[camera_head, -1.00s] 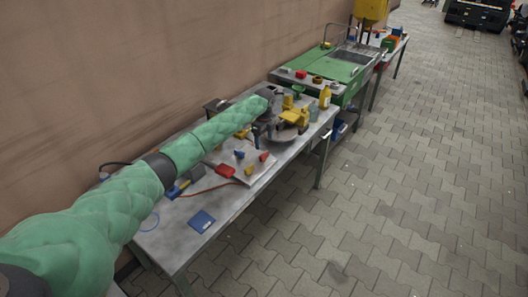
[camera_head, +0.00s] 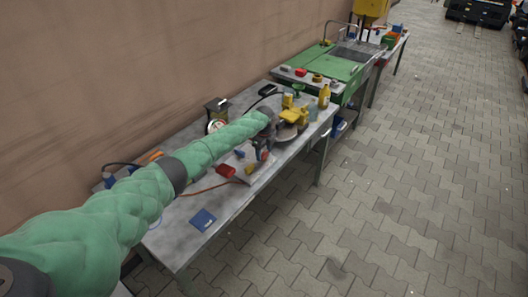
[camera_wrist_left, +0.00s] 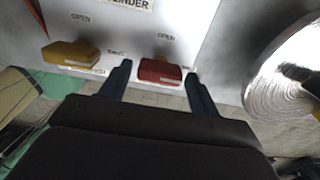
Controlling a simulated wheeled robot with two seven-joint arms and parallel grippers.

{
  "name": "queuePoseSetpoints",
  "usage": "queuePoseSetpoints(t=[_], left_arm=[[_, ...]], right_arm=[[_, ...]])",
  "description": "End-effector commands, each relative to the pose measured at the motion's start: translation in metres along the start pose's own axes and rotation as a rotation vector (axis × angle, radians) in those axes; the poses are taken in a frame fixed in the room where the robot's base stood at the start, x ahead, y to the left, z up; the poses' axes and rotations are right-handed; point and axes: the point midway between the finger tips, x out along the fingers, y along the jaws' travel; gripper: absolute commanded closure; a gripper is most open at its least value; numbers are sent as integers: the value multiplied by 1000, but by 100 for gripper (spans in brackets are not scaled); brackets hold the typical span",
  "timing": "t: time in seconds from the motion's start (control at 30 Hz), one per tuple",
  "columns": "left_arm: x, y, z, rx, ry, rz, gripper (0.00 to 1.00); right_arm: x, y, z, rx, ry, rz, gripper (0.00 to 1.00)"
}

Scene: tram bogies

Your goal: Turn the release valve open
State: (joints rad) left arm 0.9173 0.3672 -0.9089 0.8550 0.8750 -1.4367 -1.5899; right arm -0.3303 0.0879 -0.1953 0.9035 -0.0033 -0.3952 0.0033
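In the left wrist view a pale panel (camera_wrist_left: 120,28) carries a red valve handle (camera_wrist_left: 159,71) and a yellow valve handle (camera_wrist_left: 71,54) to its left. "OPEN" is printed above each handle, and a partly cut-off label ends in "INDER". My left gripper (camera_wrist_left: 156,73) is open, with one finger on each side of the red handle and small gaps showing. Whether the fingers touch it cannot be told. In the head view my left gripper (camera_head: 264,148) is over the panel on the metal workbench (camera_head: 180,238); which handle is the release valve is unclear. My right gripper is not in view.
A yellow machine with a round disc (camera_head: 288,132) stands just beyond the gripper. A gauge (camera_head: 215,126) and small box (camera_head: 216,107) are near the wall. A red block (camera_head: 226,171) and blue pad (camera_head: 203,220) lie on the bench.

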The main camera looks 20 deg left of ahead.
Motion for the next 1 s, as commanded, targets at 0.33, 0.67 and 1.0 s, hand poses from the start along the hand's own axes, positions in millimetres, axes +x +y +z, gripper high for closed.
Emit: queuePoseSetpoints(t=[0.33,0.67,1.0], left_arm=[[0,0,0,-5,0,0,74],[1,0,-1,-124,1,1,74],[0,0,-1,-421,1,0,74]], right_arm=[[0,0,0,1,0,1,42],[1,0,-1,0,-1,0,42],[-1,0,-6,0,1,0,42]])
